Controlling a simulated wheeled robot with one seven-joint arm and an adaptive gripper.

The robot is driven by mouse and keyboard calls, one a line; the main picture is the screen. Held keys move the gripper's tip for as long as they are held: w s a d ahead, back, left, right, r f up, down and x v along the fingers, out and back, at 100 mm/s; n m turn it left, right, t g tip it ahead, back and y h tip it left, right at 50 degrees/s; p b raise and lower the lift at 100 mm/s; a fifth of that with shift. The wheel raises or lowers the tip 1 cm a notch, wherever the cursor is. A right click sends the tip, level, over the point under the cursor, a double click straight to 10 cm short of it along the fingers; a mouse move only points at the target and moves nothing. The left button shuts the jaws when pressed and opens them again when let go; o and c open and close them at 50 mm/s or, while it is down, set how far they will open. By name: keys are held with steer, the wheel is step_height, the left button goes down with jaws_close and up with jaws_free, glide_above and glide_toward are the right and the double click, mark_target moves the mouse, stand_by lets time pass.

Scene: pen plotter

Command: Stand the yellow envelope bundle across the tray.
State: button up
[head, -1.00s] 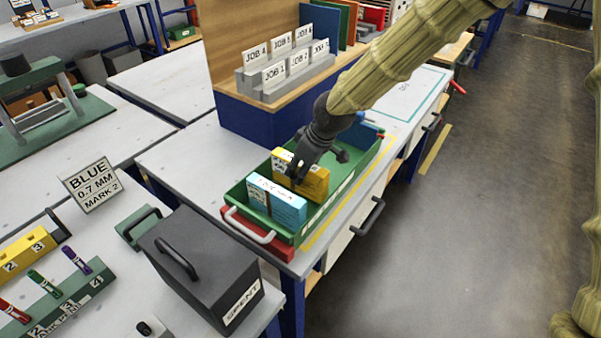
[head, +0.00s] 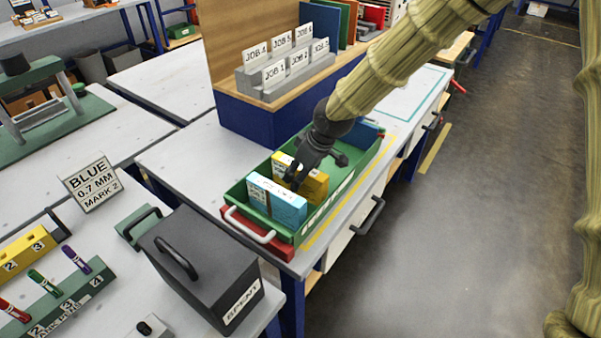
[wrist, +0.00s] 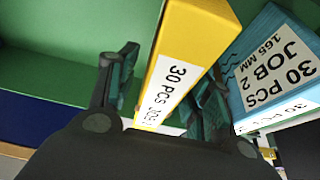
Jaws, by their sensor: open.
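The yellow envelope bundle (head: 316,187) stands on edge across the green tray (head: 320,212), just behind a light-blue bundle (head: 277,204). My gripper (head: 297,178) is over the yellow bundle from above. In the wrist view the yellow bundle (wrist: 186,55), with a white "30 PCS" label, lies between the two spread fingers of my gripper (wrist: 168,85). The finger on the left shows a gap to it; contact on the right cannot be told. The blue "JOB 2" bundle (wrist: 280,70) is close beyond the right finger. The bundle's lower edge is hidden in the head view.
A dark blue item (head: 367,132) is at the tray's far end. A job-card rack (head: 285,78) stands behind the tray. A dark grey "SPENT" box (head: 200,265) is in front at left. The tray's near end has a metal handle (head: 250,228).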

steer(key=v, duration=1.2)
steer(key=shift+r, duration=0.1)
